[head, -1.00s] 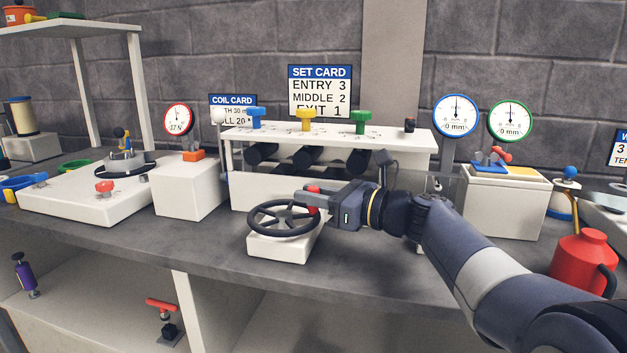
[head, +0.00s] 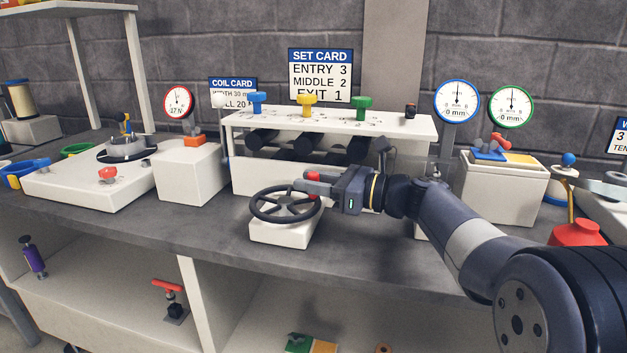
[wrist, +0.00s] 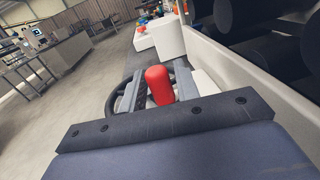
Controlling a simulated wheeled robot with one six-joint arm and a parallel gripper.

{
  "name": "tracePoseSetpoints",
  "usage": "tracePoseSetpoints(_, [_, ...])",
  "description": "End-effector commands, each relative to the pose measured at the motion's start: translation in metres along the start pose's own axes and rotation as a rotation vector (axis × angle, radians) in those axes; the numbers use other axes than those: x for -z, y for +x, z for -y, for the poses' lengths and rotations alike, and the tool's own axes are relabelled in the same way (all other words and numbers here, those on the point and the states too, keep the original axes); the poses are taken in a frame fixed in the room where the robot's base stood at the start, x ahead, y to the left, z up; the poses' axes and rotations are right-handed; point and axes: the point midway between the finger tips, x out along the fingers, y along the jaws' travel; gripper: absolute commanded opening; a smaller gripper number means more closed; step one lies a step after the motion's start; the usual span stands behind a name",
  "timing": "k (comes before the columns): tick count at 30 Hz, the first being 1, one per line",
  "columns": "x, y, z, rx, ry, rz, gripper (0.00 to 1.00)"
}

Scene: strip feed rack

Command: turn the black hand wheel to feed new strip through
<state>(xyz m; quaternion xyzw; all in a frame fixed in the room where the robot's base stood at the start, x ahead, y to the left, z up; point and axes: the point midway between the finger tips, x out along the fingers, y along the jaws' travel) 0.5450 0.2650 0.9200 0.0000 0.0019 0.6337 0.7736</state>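The black hand wheel (head: 259,213) lies flat on a white block (head: 281,236) at the bench's front edge in the head view. Its red handle (head: 312,176) stands at the wheel's back right rim. My gripper (head: 308,186) reaches in from the right at the handle. In the wrist view the red handle (wrist: 159,84) stands between my two dark fingers (wrist: 158,92), which lie close on either side, so my gripper looks shut on it. Part of the wheel rim (wrist: 118,94) shows behind the fingers.
The white roller stand (head: 270,180) with blue, yellow and green knobs is close behind the wheel. A white box (head: 190,175) stands to the left. Bare bench lies left of the wheel.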

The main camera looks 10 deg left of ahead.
Motion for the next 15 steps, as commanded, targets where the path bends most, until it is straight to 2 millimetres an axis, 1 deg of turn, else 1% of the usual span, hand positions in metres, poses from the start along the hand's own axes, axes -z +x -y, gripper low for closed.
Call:
tracePoseSetpoints(1, [-0.001, 0.000, 0.000, 0.000, -0.001, 0.001, 0.35])
tracePoseSetpoints(3, [-0.001, 0.000, 0.000, 0.001, -0.001, 0.001, 0.39])
tracePoseSetpoints(10, [-0.002, -0.001, 0.000, 0.001, -0.002, 0.002, 0.39])
tracePoseSetpoints(13, [-0.003, -0.008, 0.001, 0.003, -0.002, 0.002, 0.39])
tracePoseSetpoints(15, [-0.004, -0.017, 0.001, 0.005, -0.001, 0.002, 0.39])
